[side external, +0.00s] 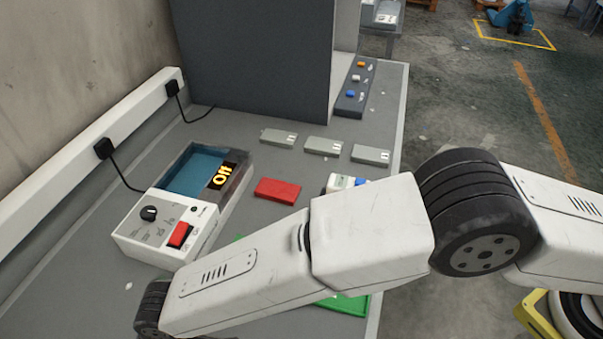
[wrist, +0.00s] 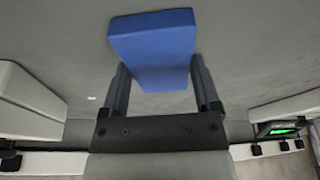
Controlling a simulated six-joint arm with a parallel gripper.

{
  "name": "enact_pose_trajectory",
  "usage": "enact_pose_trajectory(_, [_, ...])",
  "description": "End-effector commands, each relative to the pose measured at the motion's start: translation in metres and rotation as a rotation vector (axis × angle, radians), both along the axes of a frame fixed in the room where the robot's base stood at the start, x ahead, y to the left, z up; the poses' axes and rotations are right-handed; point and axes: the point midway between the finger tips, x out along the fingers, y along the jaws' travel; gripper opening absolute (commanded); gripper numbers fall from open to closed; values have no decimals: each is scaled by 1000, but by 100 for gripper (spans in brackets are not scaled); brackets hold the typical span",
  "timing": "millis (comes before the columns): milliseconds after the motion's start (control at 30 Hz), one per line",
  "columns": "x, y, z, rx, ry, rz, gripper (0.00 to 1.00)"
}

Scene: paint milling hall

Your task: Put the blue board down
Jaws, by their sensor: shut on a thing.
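In the wrist view the blue board (wrist: 152,48) is a flat, plain blue block. My gripper (wrist: 160,66) is shut on it, with one dark finger at each side. The board's far end sticks out beyond the fingertips. A grey surface shows behind it, and I cannot tell how far the board is from that surface. In the side external view neither the blue board nor my gripper shows; my arm reaches across the bench (side external: 65,310) to the lower left edge of the picture.
A red block (side external: 277,190) and a green piece (side external: 345,304), partly behind my arm, lie on the bench. A device with an "Off" display (side external: 180,220) stands left. Grey blocks (side external: 323,147) line the back, before a dark grey cabinet (side external: 255,60).

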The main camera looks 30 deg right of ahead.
Motion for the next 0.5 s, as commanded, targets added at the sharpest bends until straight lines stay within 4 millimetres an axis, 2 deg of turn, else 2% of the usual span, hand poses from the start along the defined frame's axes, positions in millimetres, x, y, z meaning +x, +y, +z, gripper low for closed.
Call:
enact_pose_trajectory(100, [0,0,-3,0,0,0,20])
enact_pose_trajectory(133, [0,0,-2,0,0,0,89])
enact_pose_trajectory(167, [0,0,-2,0,0,0,99])
enact_pose_trajectory(500, [0,0,-1,0,0,0,100])
